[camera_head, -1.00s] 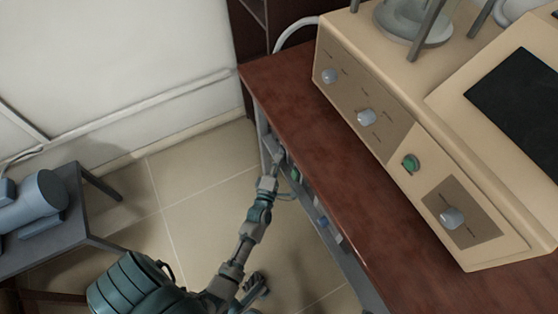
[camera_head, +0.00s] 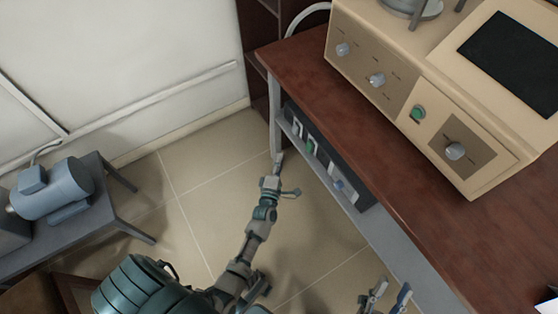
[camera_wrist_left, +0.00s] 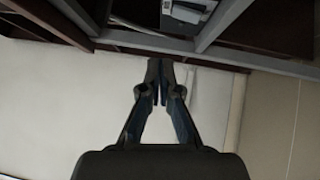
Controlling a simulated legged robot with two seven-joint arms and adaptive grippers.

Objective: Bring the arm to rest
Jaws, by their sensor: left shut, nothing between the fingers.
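My left arm comes in from the bottom left. Its gripper (camera_head: 278,164) points away over the floor, beside the front leg of the brown-topped table (camera_head: 310,88), below the level of the top. In the left wrist view its two fingers (camera_wrist_left: 160,68) meet at the tips, with nothing between them. My right gripper (camera_head: 386,297) shows at the bottom edge of the head view, with its two fingers apart and nothing seen between them. The rest of the right arm is out of view.
A black-fronted unit with switches (camera_head: 322,160) sits on the shelf under the table. The cream furnace (camera_head: 420,90) stands on the table. A grey-blue motor-like machine (camera_head: 60,190) rests on a low stand at left. Tiled floor (camera_head: 200,190) lies open between them.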

